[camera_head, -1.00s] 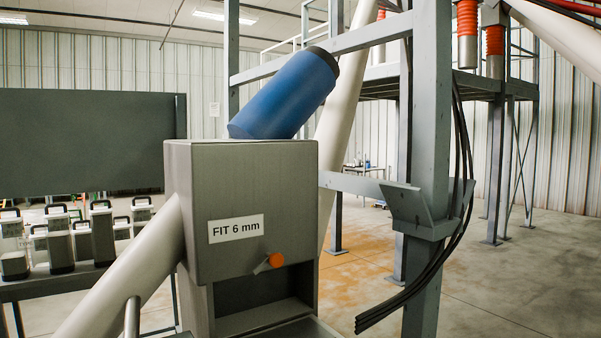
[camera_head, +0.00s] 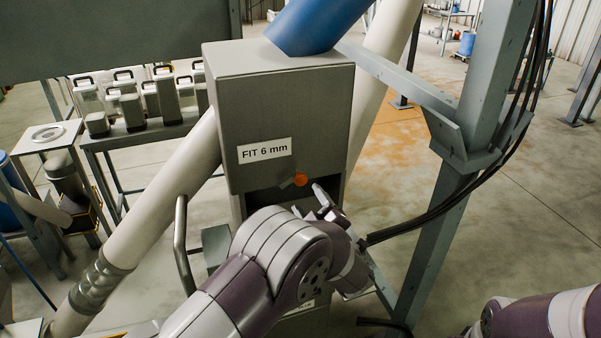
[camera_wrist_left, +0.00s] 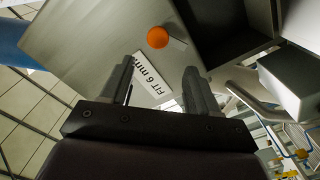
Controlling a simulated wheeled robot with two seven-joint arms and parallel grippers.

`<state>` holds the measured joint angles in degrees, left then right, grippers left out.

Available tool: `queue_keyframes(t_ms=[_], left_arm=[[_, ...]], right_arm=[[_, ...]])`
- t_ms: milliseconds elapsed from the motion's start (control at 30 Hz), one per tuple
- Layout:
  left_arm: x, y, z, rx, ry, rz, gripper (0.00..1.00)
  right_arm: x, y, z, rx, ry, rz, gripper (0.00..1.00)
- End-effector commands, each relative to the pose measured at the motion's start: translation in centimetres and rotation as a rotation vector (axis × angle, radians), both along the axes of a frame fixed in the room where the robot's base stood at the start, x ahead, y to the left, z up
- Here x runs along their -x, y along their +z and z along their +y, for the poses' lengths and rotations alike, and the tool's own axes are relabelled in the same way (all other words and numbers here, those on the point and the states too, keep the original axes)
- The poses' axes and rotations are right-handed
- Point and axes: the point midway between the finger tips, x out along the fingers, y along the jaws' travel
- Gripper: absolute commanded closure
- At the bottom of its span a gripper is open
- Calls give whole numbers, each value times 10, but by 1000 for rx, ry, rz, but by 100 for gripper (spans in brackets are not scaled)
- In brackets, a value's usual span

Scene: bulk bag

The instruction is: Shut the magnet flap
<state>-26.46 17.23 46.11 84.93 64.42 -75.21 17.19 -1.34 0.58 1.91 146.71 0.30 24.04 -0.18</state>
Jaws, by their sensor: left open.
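A grey metal housing (camera_head: 280,105) with a "FIT 6 mm" label (camera_head: 264,151) stands in the middle of the head view. An orange knob (camera_head: 301,180) is at its lower front edge, above a dark opening (camera_head: 262,197). I cannot tell which panel is the magnet flap. My left gripper (camera_head: 319,200) is in front of the opening, just below and right of the knob; my wrist hides much of the opening. In the left wrist view, the gripper (camera_wrist_left: 159,66) is open and empty, with the orange knob (camera_wrist_left: 157,37) beyond its fingertips. My right gripper is out of view.
A grey steel post (camera_head: 455,180) with hanging cables is to the right. Several lidded containers (camera_head: 132,112) stand on a table behind.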

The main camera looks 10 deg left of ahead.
Motion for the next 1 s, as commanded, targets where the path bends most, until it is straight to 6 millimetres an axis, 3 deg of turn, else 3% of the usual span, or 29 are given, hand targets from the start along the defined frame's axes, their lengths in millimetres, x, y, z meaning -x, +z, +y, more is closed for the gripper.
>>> queue_keyframes(t_ms=[100, 400, 800, 967, 1000], left_arm=[[-27, 7, 19, -1, 3, 2, 40], [-73, 3, 49, 0, -1, 3, 40], [-81, 1, 54, -1, -4, 3, 40], [-81, 1, 54, -1, -4, 3, 92], [-81, 1, 54, -1, -4, 3, 96]], right_arm=[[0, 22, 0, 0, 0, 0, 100], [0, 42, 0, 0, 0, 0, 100], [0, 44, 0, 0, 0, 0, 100], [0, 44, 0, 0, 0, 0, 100], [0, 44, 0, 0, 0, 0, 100]])
